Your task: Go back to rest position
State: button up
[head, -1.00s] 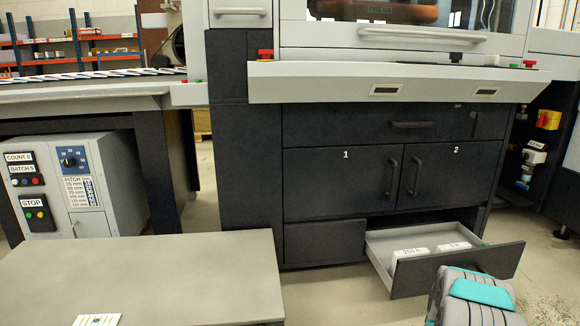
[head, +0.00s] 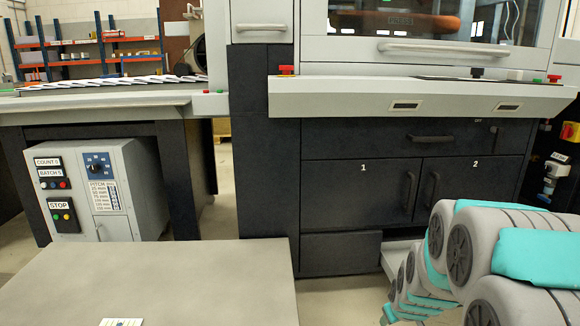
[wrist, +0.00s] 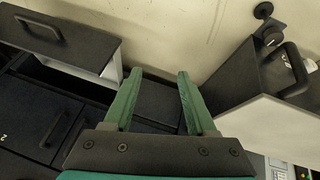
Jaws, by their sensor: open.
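My gripper (wrist: 155,92) shows in the wrist view with its two green fingers spread apart. It is open and nothing is between the fingers. It is above the floor and in front of the dark cabinet. In the head view my grey and teal arm fills the lower right, and the gripper itself is not visible there.
The dark cabinet (head: 333,188) has doors 1 and 2. The pulled-out lower drawer (head: 397,256) is mostly hidden by my arm; its front (wrist: 62,38) stands out in the wrist view. A low grey table (head: 160,285) is at lower left, beside the control box (head: 128,190).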

jog(key=s+a+r+m+g+p, duration=0.1)
jog(key=s+a+r+g, duration=0.1)
jog(key=s, duration=0.9)
jog(key=s+a+r+m+g+p, duration=0.1)
jog(key=s+a+r+g, duration=0.2)
jog(key=s, duration=0.9)
jog(key=s+a+r+g+y+p, duration=0.1)
jog(key=s+a+r, duration=0.4)
jog(key=s, duration=0.6)
notch_tip(320, 180, up, 3)
jog(key=shift+s+a+f+m+g, duration=0.15)
jog(key=shift+s+a+m+g, duration=0.25)
jog(key=shift+g, duration=0.5)
